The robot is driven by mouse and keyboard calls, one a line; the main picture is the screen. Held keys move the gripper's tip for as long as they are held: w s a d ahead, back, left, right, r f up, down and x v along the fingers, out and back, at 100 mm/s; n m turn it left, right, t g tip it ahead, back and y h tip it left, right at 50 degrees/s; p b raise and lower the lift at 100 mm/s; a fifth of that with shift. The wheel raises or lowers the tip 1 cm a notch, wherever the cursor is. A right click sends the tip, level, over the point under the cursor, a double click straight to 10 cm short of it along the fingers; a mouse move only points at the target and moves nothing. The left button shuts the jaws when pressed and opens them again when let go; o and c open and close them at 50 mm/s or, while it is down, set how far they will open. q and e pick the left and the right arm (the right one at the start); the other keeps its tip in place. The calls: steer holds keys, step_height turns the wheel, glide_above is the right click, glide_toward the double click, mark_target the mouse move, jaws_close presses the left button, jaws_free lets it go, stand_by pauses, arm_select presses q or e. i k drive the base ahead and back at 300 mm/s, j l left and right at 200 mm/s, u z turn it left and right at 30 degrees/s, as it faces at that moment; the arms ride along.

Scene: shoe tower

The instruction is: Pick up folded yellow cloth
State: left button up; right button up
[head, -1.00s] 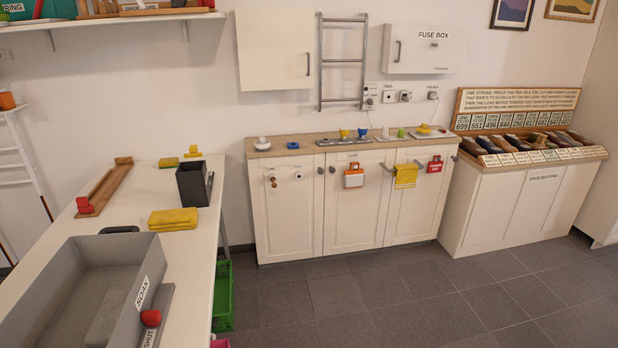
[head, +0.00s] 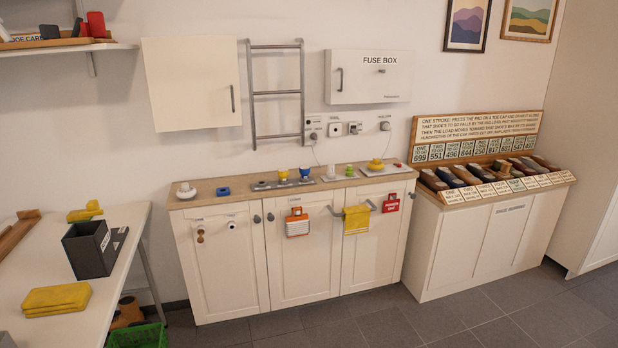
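A folded yellow cloth (head: 57,299) lies flat on the white table (head: 30,332) at the lower left of the head view. Another yellow cloth (head: 356,219) hangs over a bar handle on the right door of the white cabinet (head: 300,258).
A dark open box (head: 88,250) stands on the table behind the folded cloth, with a yellow object (head: 85,211) beyond it. A green crate (head: 138,336) sits below the table's right edge. Grey floor (head: 470,320) is clear before the cabinets.

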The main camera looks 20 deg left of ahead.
mark_target(71, 297)
steer(key=i+u, duration=0.25)
steer(key=u, duration=0.2)
steer(key=i+u, duration=0.25)
steer(key=u, duration=0.15)
steer(key=i+u, duration=0.25)
steer(key=u, duration=0.2)
steer(key=i+l+u, duration=0.25)
steer(key=u, duration=0.15)
